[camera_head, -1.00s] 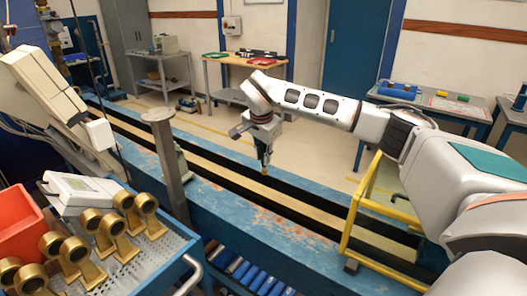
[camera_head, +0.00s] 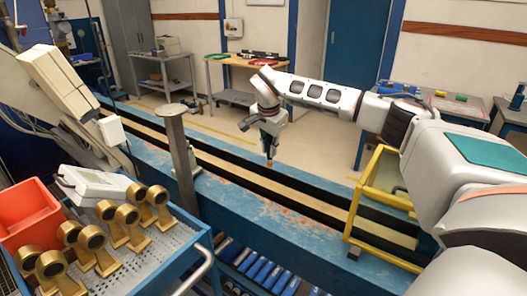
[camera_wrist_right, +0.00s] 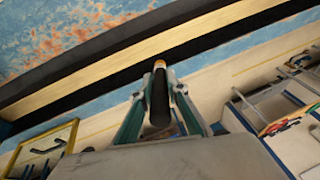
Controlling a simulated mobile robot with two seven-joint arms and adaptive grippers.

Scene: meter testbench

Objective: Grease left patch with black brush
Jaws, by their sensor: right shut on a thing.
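My right gripper (camera_head: 269,135) hangs pointing down over the long blue bench (camera_head: 225,202). It is shut on a black brush (camera_wrist_right: 160,100) with an orange tip. In the head view the brush's tip shows just below the fingers, over the bench's rails; I cannot tell if it touches. The bench top has a worn, rust-coloured patch (camera_head: 290,218) on its near side. Rusty wear (camera_wrist_right: 75,38) also shows in the right wrist view, beyond the rail and apart from the brush. I cannot tell which area is the left patch. My left gripper is not in view.
A grey post (camera_head: 178,150) stands at the bench's near side, left of the gripper. A yellow frame (camera_head: 350,222) stands over the bench at right. A tray trolley (camera_head: 165,250) with several brass parts, a white meter (camera_head: 92,186) and an orange bin (camera_head: 27,212) is at left.

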